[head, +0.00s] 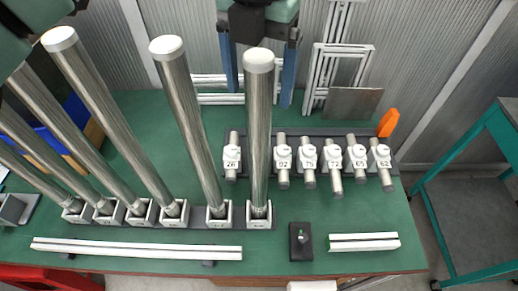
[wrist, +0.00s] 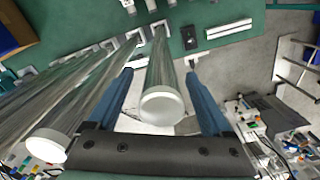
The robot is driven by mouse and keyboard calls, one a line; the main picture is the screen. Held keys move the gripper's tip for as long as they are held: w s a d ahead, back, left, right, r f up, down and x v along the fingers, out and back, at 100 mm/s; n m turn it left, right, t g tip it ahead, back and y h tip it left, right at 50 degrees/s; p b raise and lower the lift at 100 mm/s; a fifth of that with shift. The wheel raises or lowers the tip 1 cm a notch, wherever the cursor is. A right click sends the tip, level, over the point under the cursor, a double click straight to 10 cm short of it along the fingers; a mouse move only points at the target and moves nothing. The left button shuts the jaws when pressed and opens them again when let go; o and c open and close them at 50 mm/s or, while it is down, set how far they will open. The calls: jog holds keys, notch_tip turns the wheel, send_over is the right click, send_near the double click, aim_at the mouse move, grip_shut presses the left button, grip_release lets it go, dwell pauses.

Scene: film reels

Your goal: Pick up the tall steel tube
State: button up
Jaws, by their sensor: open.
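Several tall steel tubes with white caps stand in small grey sockets on the green table. The rightmost tall steel tube (head: 259,140) is upright in its socket (head: 259,214). It also shows in the wrist view (wrist: 160,75), its white cap close to the camera. My gripper (head: 260,97) is at the upper part of this tube, with its two blue fingers apart. In the wrist view my gripper (wrist: 159,74) has one finger on each side of the tube, with visible gaps, so it is open and not clamped.
Another tall tube (head: 190,115) stands close on the left. A rack of short numbered cylinders (head: 308,157) is on the right, with an orange object (head: 388,122) behind. White bars (head: 363,242) and a small black block (head: 300,241) lie near the front edge.

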aim_at(259, 102)
jog(key=shift+s+f, duration=0.15)
jog(key=shift+f, duration=1.65)
grip_shut()
jog(key=shift+r, duration=0.1)
